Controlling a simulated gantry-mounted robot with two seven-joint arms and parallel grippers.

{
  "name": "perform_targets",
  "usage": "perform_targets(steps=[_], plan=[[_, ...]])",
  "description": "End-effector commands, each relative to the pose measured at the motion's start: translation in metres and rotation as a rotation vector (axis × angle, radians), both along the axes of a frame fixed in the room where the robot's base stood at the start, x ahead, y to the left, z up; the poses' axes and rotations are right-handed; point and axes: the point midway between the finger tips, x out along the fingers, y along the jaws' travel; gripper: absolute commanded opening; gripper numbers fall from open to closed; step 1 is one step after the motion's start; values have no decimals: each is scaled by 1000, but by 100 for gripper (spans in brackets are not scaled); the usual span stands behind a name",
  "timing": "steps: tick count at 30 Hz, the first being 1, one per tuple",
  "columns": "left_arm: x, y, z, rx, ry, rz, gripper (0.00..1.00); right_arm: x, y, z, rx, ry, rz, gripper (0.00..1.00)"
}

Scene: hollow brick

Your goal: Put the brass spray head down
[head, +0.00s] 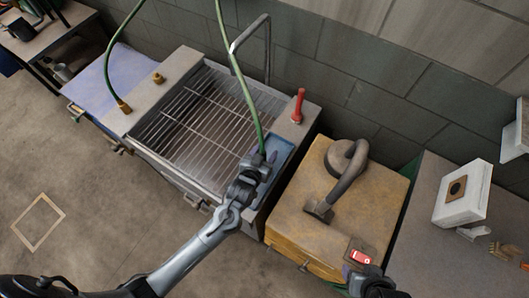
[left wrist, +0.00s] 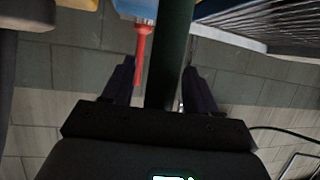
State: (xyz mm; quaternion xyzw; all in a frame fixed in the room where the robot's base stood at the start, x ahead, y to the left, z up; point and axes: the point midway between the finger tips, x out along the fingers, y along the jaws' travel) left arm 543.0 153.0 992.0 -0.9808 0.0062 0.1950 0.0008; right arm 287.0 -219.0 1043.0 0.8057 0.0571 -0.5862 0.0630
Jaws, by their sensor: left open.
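A brass end (head: 124,107) on a green hose (head: 110,65) rests at the sink's left rim; I cannot tell if it is the spray head. A second green hose (head: 238,75) runs down to my left gripper (head: 258,162), over the blue tray (head: 283,158) at the sink's right. Any brass end there is hidden by the gripper. In the left wrist view the left fingers (left wrist: 160,90) are open, one on each side of a dark green hose (left wrist: 170,55), with gaps beside it. My right gripper (head: 365,280) shows partly at the bottom edge; its fingers are unclear.
The sink has a metal grate (head: 195,125). A red-handled tool (head: 298,106) stands on its right rim. A yellow box (head: 345,215) with a curved grey pipe is right of the tray. A small brass fitting (head: 158,78) sits on the left rim. A grey block wall stands behind.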

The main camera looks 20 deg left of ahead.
Motion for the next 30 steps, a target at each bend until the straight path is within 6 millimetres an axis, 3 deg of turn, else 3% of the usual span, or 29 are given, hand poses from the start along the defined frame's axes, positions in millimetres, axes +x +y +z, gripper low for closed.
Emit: perform_targets(steps=[8,21,30], plan=[[-7,0,5,0,1,0,58,0,1,1,5,1,-4,66],[-76,1,33,-1,1,0,58,0,1,2,4,2,-2,66],[-107,1,47,0,0,0,58,-1,-1,1,-4,1,3,66]])
